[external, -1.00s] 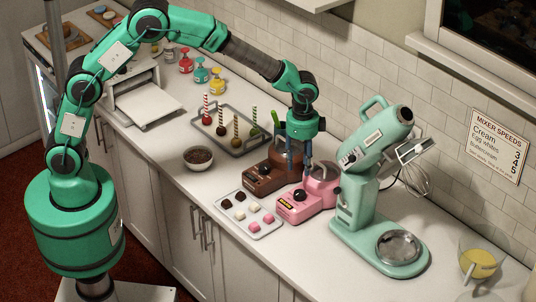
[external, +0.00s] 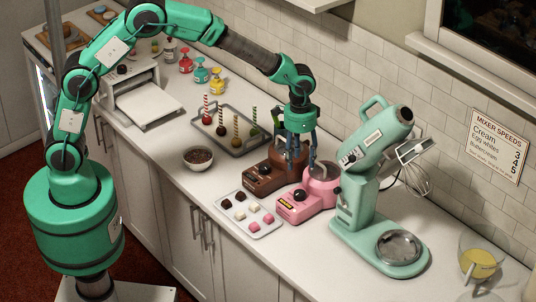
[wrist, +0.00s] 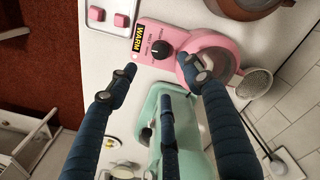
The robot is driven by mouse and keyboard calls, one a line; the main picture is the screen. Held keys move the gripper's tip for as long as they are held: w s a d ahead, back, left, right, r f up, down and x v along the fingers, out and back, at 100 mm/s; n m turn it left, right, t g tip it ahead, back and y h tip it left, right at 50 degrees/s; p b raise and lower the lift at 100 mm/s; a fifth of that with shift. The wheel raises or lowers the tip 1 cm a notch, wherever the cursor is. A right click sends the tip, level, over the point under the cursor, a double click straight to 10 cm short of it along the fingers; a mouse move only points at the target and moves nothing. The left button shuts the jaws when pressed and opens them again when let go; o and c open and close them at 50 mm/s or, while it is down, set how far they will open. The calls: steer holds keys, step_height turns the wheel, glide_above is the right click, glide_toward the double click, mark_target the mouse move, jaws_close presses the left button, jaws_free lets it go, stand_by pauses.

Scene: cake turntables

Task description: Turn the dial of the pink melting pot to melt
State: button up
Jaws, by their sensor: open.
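The pink melting pot (external: 318,207) stands on the counter between the brown melting pot (external: 262,178) and the mint mixer. Its black dial (external: 299,195) is on the front part of the base. In the wrist view the pink pot (wrist: 226,45) shows at the top, with its dial (wrist: 161,49) beside a label reading "WARM" (wrist: 137,38). The dial's exact pointer angle is too small to read. My gripper (external: 299,160) is open and empty above the two pots. In the wrist view its fingers (wrist: 158,64) are spread, with the dial between and just beyond the fingertips.
The mint mixer (external: 358,222) stands close to the right. A tray of sweets (external: 262,233) lies in front, and a bowl (external: 198,165) and a cake-pop tray (external: 218,141) are to the left. The tiled wall (external: 385,85) is behind.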

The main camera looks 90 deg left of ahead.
mark_target(299, 192)
steer(key=n, duration=0.3)
steer(key=shift+s+a+r+n, duration=0.1)
steer(key=shift+a+r+n, duration=0.1)
steer(key=shift+r+n, duration=0.15)
steer(key=shift+f, duration=0.15)
steer(key=f, duration=1.3)
steer(key=shift+w+d+f, duration=0.25)
steer(key=shift+d, duration=0.15)
steer(key=c, duration=1.2)
